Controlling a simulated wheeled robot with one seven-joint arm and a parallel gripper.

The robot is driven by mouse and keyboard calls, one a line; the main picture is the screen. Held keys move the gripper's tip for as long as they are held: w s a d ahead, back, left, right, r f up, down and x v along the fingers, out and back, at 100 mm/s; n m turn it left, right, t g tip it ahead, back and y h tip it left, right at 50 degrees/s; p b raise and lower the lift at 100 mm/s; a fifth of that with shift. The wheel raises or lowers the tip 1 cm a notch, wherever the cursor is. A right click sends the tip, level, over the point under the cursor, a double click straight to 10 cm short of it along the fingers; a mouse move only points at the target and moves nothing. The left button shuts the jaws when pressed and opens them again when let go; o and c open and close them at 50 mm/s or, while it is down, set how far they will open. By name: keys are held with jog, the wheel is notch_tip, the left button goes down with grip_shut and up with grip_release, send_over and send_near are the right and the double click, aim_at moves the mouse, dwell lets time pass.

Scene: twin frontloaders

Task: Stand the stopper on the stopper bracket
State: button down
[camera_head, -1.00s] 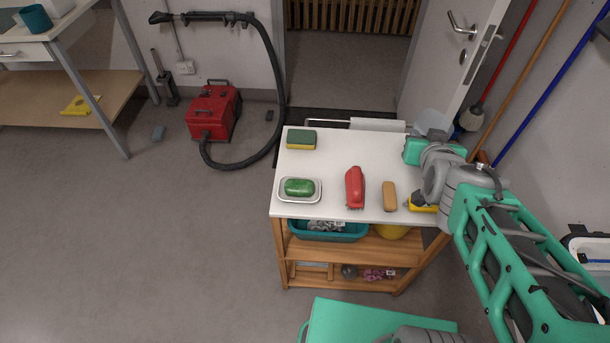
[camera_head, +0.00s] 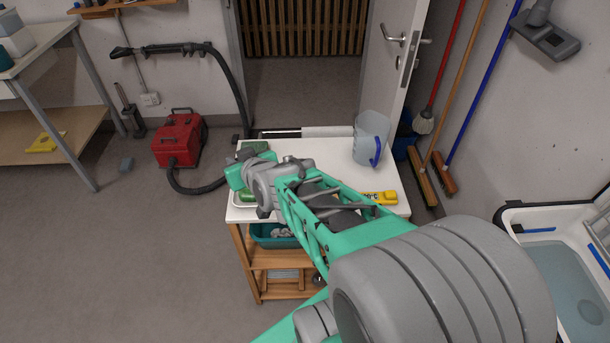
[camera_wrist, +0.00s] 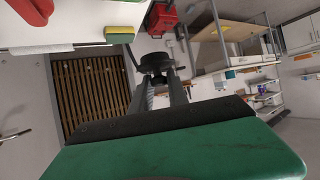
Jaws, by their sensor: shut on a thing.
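In the wrist view my gripper (camera_wrist: 160,80) is shut on a dark, round-topped stopper (camera_wrist: 155,61), held between the fingertips. In the head view the green and grey end of my arm is over the left side of the white table, and it hides the fingers and the stopper. I cannot make out the stopper bracket in either view.
The white table (camera_head: 322,152) holds a clear jug (camera_head: 371,138) and a yellow thermometer-like item (camera_head: 380,198). A sponge (camera_wrist: 124,33) shows in the wrist view. A water-filled sink (camera_head: 507,221) stands at the right. A red vacuum (camera_head: 179,142) stands on the floor.

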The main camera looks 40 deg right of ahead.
jog(key=s+d+f+m+h+b, duration=0.25)
jog(key=s+d, duration=0.55)
jog(key=d, duration=0.4)
jog(key=s+d+f+m+h+b, duration=0.1)
jog(key=s+d+f, duration=0.2)
jog(key=s+d, duration=0.7)
send_over(344, 179)
jog(key=shift+g, duration=0.4)
notch_tip(344, 179, down, 10)
jog(key=shift+f, duration=1.5)
jog(key=shift+f, duration=0.15)
jog(key=c, duration=1.3)
grip_release()
